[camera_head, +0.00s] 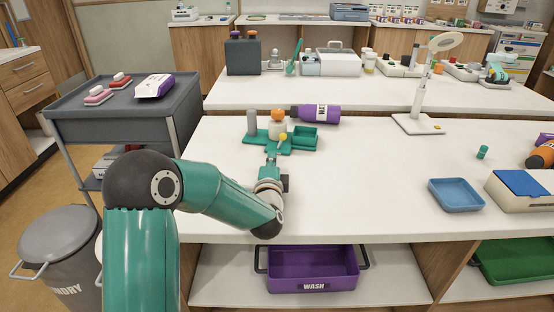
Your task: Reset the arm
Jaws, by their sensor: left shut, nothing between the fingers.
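My left arm (215,195) comes in from the lower left and reaches over the white bedside counter (370,190). My left gripper (272,150) is shut and empty. In the picture it overlaps the front of a green holder (252,137); I cannot tell whether they touch. A white container with an orange top (278,115) stands in the holder, with a small yellow thing (283,137) by it. My right gripper is not in view.
A purple bottle (318,113) lies behind the holder. A lamp (418,124), a blue tray (456,194) and a white box with a blue top (525,188) stand to the right. A purple WASH tub (312,264) sits on the shelf below. The counter's middle is clear.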

